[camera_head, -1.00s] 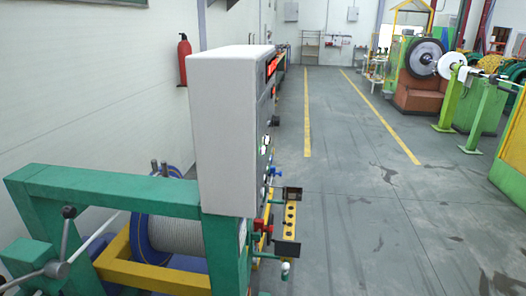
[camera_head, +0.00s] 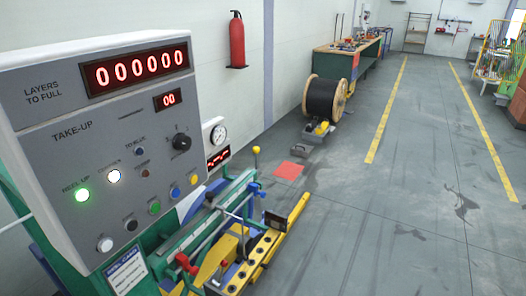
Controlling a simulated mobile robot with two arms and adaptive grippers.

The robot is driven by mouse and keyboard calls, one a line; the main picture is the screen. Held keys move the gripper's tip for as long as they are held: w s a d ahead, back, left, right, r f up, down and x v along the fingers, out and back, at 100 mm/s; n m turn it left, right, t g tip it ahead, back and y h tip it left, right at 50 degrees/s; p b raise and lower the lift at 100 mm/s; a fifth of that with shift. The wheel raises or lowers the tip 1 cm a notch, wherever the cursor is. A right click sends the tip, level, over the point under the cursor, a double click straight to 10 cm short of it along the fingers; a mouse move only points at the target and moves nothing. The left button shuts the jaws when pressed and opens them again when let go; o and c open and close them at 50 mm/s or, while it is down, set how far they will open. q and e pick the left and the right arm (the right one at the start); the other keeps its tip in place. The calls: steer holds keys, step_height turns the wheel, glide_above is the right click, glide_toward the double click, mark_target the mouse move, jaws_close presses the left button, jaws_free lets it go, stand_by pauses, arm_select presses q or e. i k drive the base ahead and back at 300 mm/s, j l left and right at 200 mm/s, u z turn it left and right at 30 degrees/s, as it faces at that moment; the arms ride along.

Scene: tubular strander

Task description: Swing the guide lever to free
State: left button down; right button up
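The take-up machine fills the lower left, with a grey control panel (camera_head: 120,130) reading "TAKE-UP" and "LAYERS TO FULL". Below and right of the panel is a green guide assembly (camera_head: 220,215) with a rail. A lever with a yellow ball knob (camera_head: 257,150) stands upright at its far end. A blue handle (camera_head: 253,187) and a red handle (camera_head: 186,262) also sit on the assembly. I cannot tell which of these is the guide lever, and no position label is readable. Neither of my grippers is in view.
A yellow bar with holes (camera_head: 268,250) sticks out beside the machine. A red floor patch (camera_head: 289,170), a black cable reel (camera_head: 325,98) and a green workbench (camera_head: 350,62) lie beyond.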

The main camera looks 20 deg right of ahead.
mark_target(255, 150)
steer(key=i+l+u, duration=0.1)
steer(key=l, duration=0.45)
steer(key=i+l+u, duration=0.15)
steer(key=l, duration=0.4)
steer(key=i+l+u, duration=0.1)
steer(key=i+l, duration=0.15)
steer(key=l, duration=0.3)
steer(key=i+l+u, duration=0.15)
steer(key=l, duration=0.4)
steer(key=l+u, duration=0.1)
steer(key=l, duration=0.5)
steer(key=i+l, duration=0.1)
steer(key=l, duration=0.25)
steer(key=i+l, duration=0.1)
steer(key=l, duration=0.25)
steer(key=j+u, duration=0.05)
